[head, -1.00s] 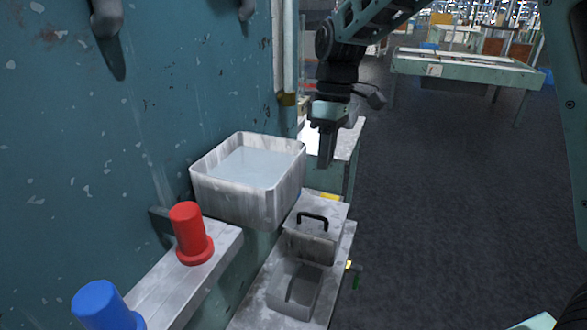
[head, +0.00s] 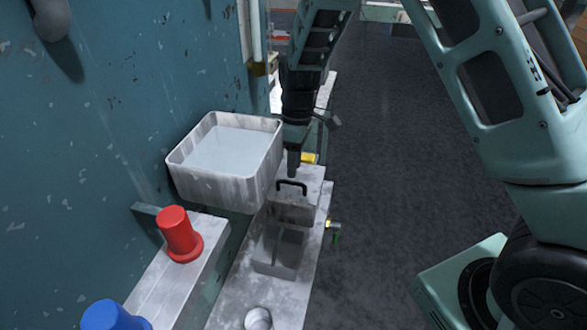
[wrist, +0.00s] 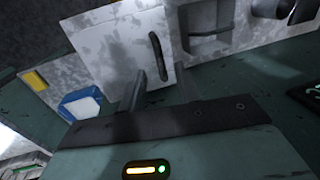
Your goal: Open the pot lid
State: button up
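The pot is a grey metal box (head: 293,214) on the narrow bench, its flat square lid (head: 309,179) lying shut on top. A black arched handle (head: 291,186) stands up from the lid. My gripper (head: 293,172) points down just above and behind the handle in the head view. In the wrist view the handle (wrist: 155,52) on the pale lid (wrist: 112,45) lies beyond the tips, roughly in line with the gap. The two fingers of my gripper (wrist: 161,82) are apart with nothing between them. Contact with the handle does not show.
A water-filled basin (head: 187,178) stands close left of my gripper, against the teal wall. An open grey box (head: 276,252) sits in front of the pot. A red knob (head: 178,234) and a blue one (head: 108,317) are at lower left.

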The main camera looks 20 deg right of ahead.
jog(key=shift+s+a+f+p, duration=0.15)
jog(key=shift+f, duration=0.7)
jog(key=shift+s+a+f+p, duration=0.1)
jog(key=shift+s+f+p, duration=0.05)
jog(key=shift+f, duration=0.7)
grip_shut()
